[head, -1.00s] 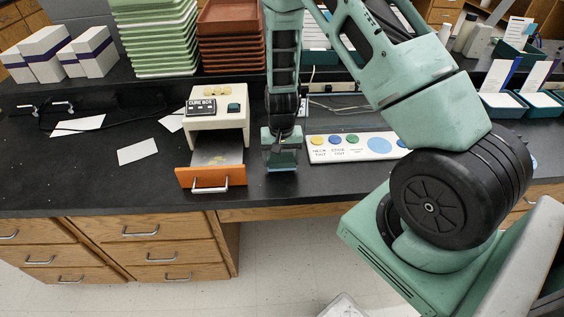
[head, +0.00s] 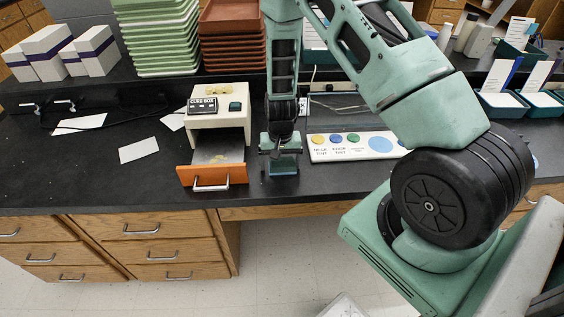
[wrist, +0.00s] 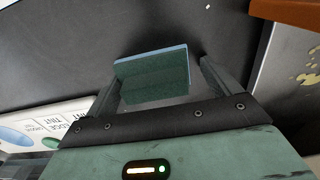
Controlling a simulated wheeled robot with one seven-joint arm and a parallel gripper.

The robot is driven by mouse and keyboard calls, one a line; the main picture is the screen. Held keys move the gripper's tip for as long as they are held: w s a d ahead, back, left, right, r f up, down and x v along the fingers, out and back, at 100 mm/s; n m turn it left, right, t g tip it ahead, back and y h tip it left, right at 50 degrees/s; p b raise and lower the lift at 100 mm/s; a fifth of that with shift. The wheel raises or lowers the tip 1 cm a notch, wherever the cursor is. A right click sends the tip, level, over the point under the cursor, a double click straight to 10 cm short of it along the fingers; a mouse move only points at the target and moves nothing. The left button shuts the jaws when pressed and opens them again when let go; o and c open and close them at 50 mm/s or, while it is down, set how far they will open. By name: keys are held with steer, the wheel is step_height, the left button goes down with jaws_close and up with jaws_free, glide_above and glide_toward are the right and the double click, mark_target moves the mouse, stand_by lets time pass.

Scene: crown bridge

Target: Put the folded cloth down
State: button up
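The folded cloth (wrist: 152,78) is a flat dark green piece with a pale blue edge. In the wrist view it lies between the fingers of my gripper (wrist: 160,85), with a gap on the right finger's side; the left finger is close to its near left corner. My gripper is open. In the head view the gripper (head: 281,150) is low over the black bench top, with its fingers spread and the cloth (head: 282,168) below, apparently on the bench. Its underside contact is hidden.
A cream curing box (head: 219,120) with an open orange-fronted drawer (head: 212,177) stands just left of the gripper. A white panel with coloured discs (head: 350,146) lies to the right. The bench's front edge is close to the cloth. Stacked trays (head: 233,40) stand behind.

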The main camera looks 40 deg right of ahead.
mark_target(283, 159)
steer(key=shift+s+d+f, duration=0.4)
steer(key=shift+d+f, duration=0.05)
steer(key=shift+f, duration=0.05)
steer(key=shift+w+r+p, duration=0.1)
steer(key=shift+r+p, duration=0.4)
steer(key=shift+r, duration=0.15)
step_height(283, 159, up, 12)
steer(key=b, duration=0.1)
steer(key=s+a+r+n+y, duration=0.1)
steer(key=s+a+r+n, duration=0.2)
steer(key=a, duration=0.6)
steer(key=s+a+r+n, duration=0.4)
steer(key=s+a+r, duration=0.2)
steer(key=a+r, duration=0.3)
steer(key=s+a+r+n, duration=0.2)
steer(key=s+a+n, duration=0.1)
steer(key=s, duration=0.4)
steer(key=s+a+r+n, duration=0.1)
steer(key=s+a+n, duration=0.2)
steer(key=s, duration=0.5)
steer(key=shift+a+r+n, duration=0.35)
steer(key=shift+n, duration=0.45)
steer(key=shift+c, duration=0.2)
